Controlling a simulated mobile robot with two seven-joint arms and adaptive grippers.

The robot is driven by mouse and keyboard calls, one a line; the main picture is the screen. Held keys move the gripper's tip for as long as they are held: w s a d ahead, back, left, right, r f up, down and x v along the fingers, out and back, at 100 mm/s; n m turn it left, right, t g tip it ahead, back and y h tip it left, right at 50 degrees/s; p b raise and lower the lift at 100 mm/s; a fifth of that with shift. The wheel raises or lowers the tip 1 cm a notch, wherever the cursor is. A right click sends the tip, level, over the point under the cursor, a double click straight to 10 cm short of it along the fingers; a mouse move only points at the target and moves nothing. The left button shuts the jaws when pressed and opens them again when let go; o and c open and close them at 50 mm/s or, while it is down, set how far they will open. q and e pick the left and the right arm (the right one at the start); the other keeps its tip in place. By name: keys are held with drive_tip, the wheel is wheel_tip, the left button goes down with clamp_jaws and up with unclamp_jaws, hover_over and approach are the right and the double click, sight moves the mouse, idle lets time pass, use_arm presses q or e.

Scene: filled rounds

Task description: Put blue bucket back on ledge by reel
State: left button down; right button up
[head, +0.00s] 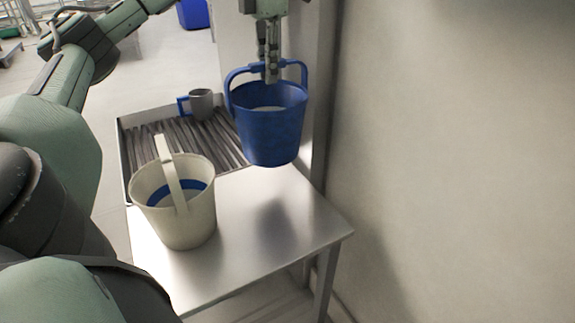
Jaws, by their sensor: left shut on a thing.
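A blue bucket (268,125) hangs upright from my left gripper (271,76). The gripper is shut on the bucket's raised blue handle. Something pale shows inside the bucket. It is in the air above the steel table (270,215), with a dark shadow on the table below it. I cannot make out a reel in the view. My right gripper is not in view.
A cream bucket (188,220) with a blue band inside and an upright handle stands on the table's left part. Behind it is a ribbed tray (138,130), with a grey mug (201,104) with a blue handle at its back. A bare wall (450,150) closes the right side. The table's front right is clear.

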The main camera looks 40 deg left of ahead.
use_arm(q)
hover_over(278, 138)
drive_tip(key=f, duration=0.4)
drive_tip(key=shift+w+a+f, duration=0.15)
drive_tip(key=shift+a+f, duration=0.05)
drive_tip(key=s+d+f+b, duration=0.2)
drive_tip(key=d+f+b, duration=0.1)
drive_tip(key=f, duration=0.3)
drive_tip(key=shift+d+f+b, duration=0.25)
drive_tip(key=shift+d+b, duration=0.05)
drive_tip(key=shift+d, duration=0.2)
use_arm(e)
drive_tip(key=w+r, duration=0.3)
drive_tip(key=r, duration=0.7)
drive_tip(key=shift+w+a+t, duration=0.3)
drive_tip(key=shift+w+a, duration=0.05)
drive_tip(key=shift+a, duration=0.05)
use_arm(q)
drive_tip(key=shift+f, duration=0.15)
drive_tip(key=c, duration=1.8)
unclamp_jaws()
drive_tip(key=o, duration=0.3)
drive_tip(key=shift+s, duration=0.1)
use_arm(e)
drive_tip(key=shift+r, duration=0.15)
